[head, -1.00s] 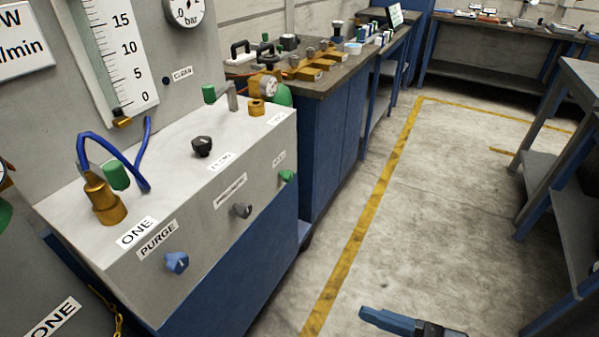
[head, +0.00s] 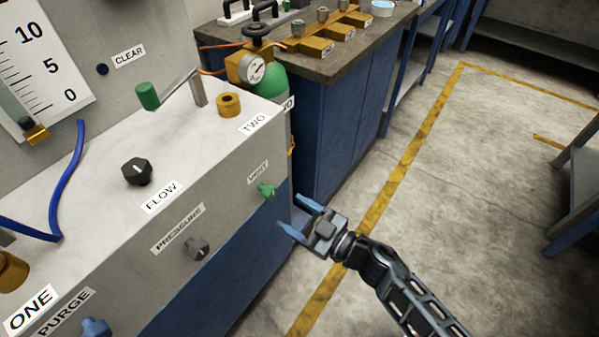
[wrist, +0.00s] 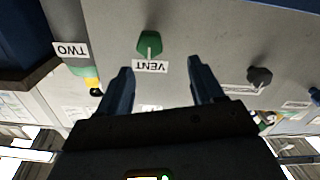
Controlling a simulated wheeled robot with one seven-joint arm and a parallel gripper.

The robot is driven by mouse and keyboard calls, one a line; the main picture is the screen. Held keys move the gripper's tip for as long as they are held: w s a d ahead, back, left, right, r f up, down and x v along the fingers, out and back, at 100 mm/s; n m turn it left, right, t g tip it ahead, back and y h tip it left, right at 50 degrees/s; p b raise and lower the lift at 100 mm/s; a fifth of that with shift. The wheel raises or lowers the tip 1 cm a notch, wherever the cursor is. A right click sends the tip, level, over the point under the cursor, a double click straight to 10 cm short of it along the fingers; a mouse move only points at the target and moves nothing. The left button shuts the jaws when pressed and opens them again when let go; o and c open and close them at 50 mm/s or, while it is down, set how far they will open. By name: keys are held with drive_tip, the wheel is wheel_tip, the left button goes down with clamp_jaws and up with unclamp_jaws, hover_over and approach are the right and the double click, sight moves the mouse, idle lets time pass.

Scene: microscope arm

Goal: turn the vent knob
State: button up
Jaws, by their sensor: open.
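The green vent knob (head: 267,190) sits on the front face of the grey panel box, below its VENT label (head: 258,172). In the wrist view the knob (wrist: 149,44) shows beyond the fingertips, between their lines and left of the middle, with the label upside down. My gripper (head: 295,216) is open and empty, to the right of and below the knob in the head view, apart from it. Its two blue fingers also show in the wrist view (wrist: 158,68). Nothing hides the knob.
The grey pressure knob (head: 198,249) and blue purge knob (head: 96,327) are on the same face, to the left. The black flow knob (head: 137,171) is on top. A blue bench (head: 340,110) stands behind.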

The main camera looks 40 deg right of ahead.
sight(273, 194)
drive_tip(key=x, duration=0.3)
drive_tip(key=d+x, duration=0.1)
drive_tip(key=x, duration=0.4)
drive_tip(key=shift+w+d+b, duration=0.1)
drive_tip(key=shift+w+b, duration=0.2)
drive_tip(key=shift+w, duration=0.25)
drive_tip(key=c, duration=1.1)
